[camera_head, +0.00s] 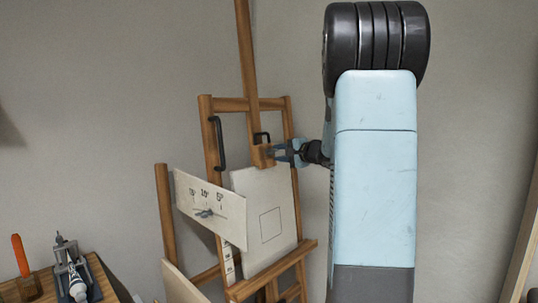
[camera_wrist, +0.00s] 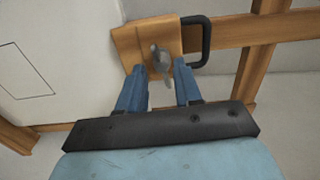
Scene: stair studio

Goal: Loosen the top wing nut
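The grey top wing nut (camera_wrist: 157,56) sits on the wooden clamp block (camera_wrist: 126,44) of the easel, close ahead of my fingers in the wrist view. My gripper (camera_wrist: 161,70) has its two blue fingers apart, one on each side of the wing nut's lower wing, with gaps visible. In the head view my gripper (camera_head: 282,151) reaches from the right to the clamp block (camera_head: 262,157) above the canvas; the nut itself cannot be made out there. The canvas (camera_head: 251,188) with a drawn square leans on the easel (camera_head: 244,40).
A black handle (camera_wrist: 207,41) is close to the right of the block. A tilted scale board (camera_head: 185,193) with another wing nut (camera_head: 205,213) is lower left. A bench (camera_head: 104,283) holds an orange-handled tool (camera_head: 20,255) and a small clamp device (camera_head: 68,262).

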